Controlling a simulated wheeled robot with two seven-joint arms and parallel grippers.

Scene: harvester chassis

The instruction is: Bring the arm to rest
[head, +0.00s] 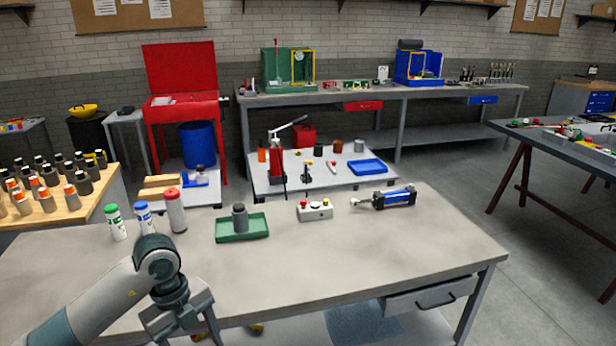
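My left arm (95,305) comes in from the lower left over the near table (370,265). It bends down at the wrist, and my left gripper (182,319) hangs at the table's front edge, near the bottom of the head view. My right arm and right gripper are not in view.
Bottles with green (116,222), blue (144,217) and red (175,211) caps stand behind my wrist. A green tray (228,236) holds a grey cylinder (240,218). A button box (315,210) and a blue-and-black cylinder (388,199) lie further right. The table's front right is clear.

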